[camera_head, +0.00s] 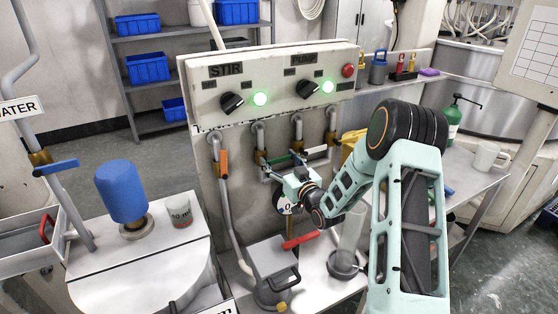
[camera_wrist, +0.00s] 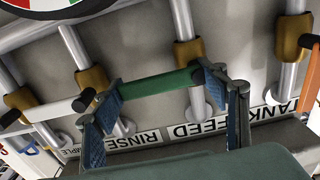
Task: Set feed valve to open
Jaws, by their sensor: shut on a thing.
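The feed valve has a brass body (camera_wrist: 190,52) on a vertical pipe above the FEED label (camera_wrist: 188,131) in the wrist view. Its green lever (camera_wrist: 155,83) lies crosswise to the pipe and points left. My gripper (camera_wrist: 168,100) has its blue-padded fingers at the two ends of the green lever and is shut on it. In the head view my gripper (camera_head: 290,168) is at the valve row under the control panel, and my wrist hides part of the valves.
A white-levered valve (camera_wrist: 93,78) is just left, and another brass valve (camera_wrist: 293,30) is to the right. Above are the panel's STIR knob (camera_head: 231,103) and PUMP knob (camera_head: 307,88). A red lever (camera_head: 301,240) and a glass cylinder (camera_head: 347,245) stand below my wrist.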

